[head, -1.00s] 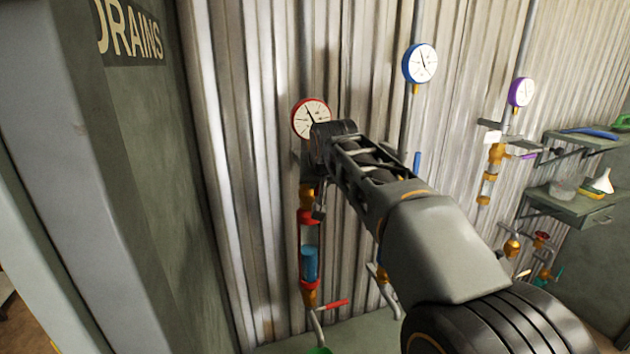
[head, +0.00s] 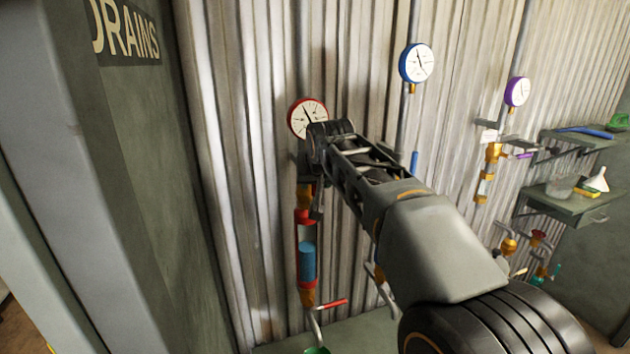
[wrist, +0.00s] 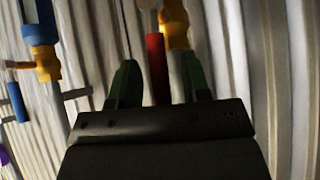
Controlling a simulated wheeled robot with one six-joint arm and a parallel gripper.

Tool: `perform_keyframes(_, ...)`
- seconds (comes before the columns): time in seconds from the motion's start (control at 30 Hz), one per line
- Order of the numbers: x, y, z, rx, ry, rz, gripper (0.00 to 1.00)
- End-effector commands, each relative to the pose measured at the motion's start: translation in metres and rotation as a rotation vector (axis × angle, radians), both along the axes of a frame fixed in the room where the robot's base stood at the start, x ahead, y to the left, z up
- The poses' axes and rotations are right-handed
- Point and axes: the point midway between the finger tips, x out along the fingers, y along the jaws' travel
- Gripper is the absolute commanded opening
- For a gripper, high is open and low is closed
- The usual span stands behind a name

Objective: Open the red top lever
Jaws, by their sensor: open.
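In the wrist view the red top lever (wrist: 156,68) is a red bar hanging from a yellow valve body (wrist: 174,28). My gripper (wrist: 158,78) is open, with one green finger on each side of the lever. Gaps show between the lever and both fingers, and the lever's lower end is hidden behind the gripper body. In the head view my gripper (head: 317,202) is small and dark beside the red riser's brass top fitting (head: 304,196). The top lever is hidden there by my arm.
The red riser's gauge (head: 308,118) is just above my wrist. A lower red lever (head: 332,304) sticks out near the riser's foot. The blue riser's gauge (head: 416,63) and purple riser's gauge (head: 517,91) are to the right. A green-grey panel (head: 150,180) stands at left.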

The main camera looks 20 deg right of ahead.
Motion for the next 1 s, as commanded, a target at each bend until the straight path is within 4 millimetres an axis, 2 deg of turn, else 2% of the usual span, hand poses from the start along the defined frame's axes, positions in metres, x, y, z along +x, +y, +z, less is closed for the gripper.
perform_keyframes(0.17,-0.014,0.001,0.015,0.0,-0.005,0.0,0.43)
perform_keyframes(0.5,-0.062,0.005,0.064,0.0,-0.004,0.001,0.43)
perform_keyframes(0.7,-0.083,0.006,0.086,0.0,-0.004,0.001,0.43)
perform_keyframes(1.0,-0.096,0.007,0.097,0.0,0.0,0.0,0.43)
